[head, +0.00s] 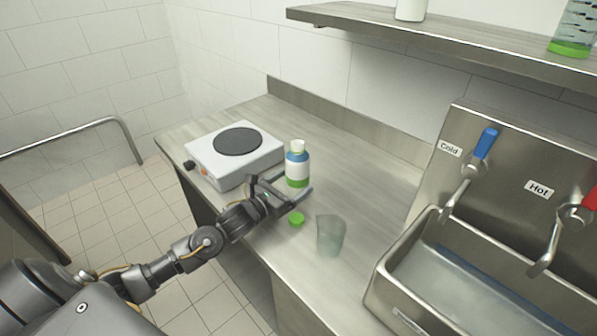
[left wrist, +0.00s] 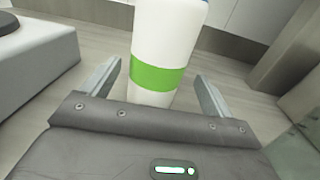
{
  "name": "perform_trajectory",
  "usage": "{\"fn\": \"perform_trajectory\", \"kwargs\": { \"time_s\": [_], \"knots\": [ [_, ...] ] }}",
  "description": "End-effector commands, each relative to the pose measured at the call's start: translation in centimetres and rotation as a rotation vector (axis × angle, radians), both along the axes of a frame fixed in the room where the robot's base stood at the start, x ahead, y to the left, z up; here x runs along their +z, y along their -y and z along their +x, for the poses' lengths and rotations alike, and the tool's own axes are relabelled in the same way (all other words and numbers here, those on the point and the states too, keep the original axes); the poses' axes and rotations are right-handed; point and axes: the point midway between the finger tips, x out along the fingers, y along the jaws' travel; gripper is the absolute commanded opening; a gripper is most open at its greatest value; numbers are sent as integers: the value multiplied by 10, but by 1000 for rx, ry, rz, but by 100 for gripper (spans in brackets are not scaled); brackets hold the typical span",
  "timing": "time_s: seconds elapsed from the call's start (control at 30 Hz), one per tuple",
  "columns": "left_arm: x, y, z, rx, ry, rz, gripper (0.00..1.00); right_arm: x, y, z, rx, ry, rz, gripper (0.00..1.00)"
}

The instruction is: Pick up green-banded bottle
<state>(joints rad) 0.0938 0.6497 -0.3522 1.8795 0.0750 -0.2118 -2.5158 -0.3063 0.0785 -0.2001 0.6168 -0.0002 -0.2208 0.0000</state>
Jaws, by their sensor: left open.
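The green-banded bottle (head: 297,168) stands upright on the metal counter, with a blue band, a green band near its base and a pale top. In the left wrist view the bottle (left wrist: 158,50) rises between the two fingers, and its top is cut off by the frame. My left gripper (head: 283,190) is open, with its fingers around the lower part of the bottle. Gaps show between each finger and the bottle in the left wrist view (left wrist: 155,88). My right gripper is out of view.
A white hot plate (head: 222,165) stands left of the bottle. A green cap (head: 296,219) and a clear beaker (head: 330,236) are in front of it. A sink (head: 470,285) with cold and hot taps is at right. A shelf (head: 440,40) hangs above.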

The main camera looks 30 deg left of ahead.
Motion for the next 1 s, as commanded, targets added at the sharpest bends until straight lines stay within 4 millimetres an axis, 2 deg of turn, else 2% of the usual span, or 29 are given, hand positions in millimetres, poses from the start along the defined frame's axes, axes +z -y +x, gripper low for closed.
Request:
{"fn": "perform_trajectory", "kwargs": {
  "time_s": [0.23, 0.4, 0.53, 0.83, 1.0],
  "knots": [
    [2, 1, 9, 2, 0, 0, 86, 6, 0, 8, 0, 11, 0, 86],
    [7, 5, 34, 3, -1, -3, 86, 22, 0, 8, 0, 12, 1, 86],
    [3, 8, 48, 3, 0, -1, 86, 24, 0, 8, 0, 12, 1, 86],
    [1, 10, 53, 2, -1, 0, 86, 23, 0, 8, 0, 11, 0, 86],
    [1, 10, 52, 2, -1, 0, 66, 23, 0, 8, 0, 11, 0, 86]
  ]
}}
